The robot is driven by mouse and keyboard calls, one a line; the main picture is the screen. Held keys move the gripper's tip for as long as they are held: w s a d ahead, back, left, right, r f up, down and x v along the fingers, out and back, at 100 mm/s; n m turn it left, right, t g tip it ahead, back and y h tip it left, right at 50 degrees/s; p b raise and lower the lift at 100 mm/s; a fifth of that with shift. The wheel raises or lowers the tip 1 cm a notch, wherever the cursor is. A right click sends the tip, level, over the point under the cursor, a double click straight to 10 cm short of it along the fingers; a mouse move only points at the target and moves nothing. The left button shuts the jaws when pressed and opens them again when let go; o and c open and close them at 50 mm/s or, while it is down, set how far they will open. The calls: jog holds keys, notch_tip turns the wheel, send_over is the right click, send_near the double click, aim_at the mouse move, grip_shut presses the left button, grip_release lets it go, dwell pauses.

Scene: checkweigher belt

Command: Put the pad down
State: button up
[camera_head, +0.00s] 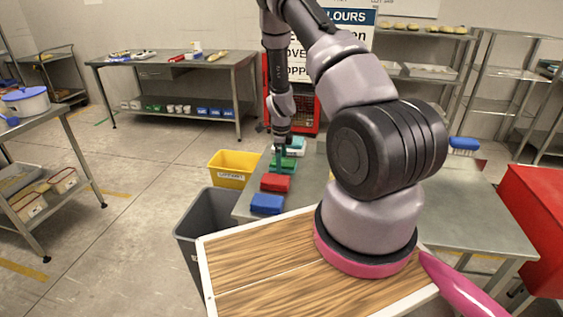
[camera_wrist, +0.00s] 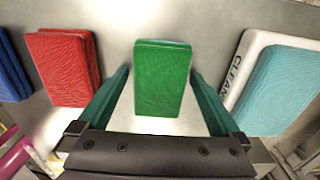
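A green pad (camera_wrist: 162,82) lies face up below my gripper in the wrist view, between the two teal fingers. A second green layer shows at its far edge, so it seems to lie on another pad. My gripper (camera_wrist: 161,78) points down with its fingers spread on either side, and narrow gaps show between fingers and pad. In the head view the green pads (camera_head: 284,166) sit on the metal table under my gripper (camera_head: 280,160), partly hidden by its fingers.
Red pads (camera_head: 275,183) and blue pads (camera_head: 267,203) lie nearer on the table. A white tray (camera_wrist: 245,50) marked CLEAN holds a turquoise pad (camera_wrist: 280,88). A yellow bin (camera_head: 234,180) and a grey bin (camera_head: 190,238) stand at the left. A blue brush (camera_head: 464,144) is at the right.

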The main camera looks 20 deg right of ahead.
jog(key=s+a+r+n+t+y, duration=0.1)
jog(key=s+a+r+n, duration=0.15)
jog(key=r, duration=1.05)
jog(key=s+a+r+n+t, duration=0.1)
jog(key=s+a+r+n, duration=0.2)
jog(key=r, duration=0.9)
jog(key=s+a+r+n+t+y, duration=0.1)
jog(key=s+r+n+t, duration=0.2)
jog(key=r, duration=1)
jog(key=s+a+r+n+t, duration=0.1)
jog(key=s+r+n, duration=0.4)
jog(key=s, duration=0.4)
jog(key=s+a+r+n+t, duration=0.1)
jog(key=s+r+n, duration=0.5)
jog(key=s, duration=0.4)
jog(key=shift+s+a+r+n, duration=0.2)
jog(key=shift+a+r+n, duration=0.05)
jog(key=shift+n, duration=0.4)
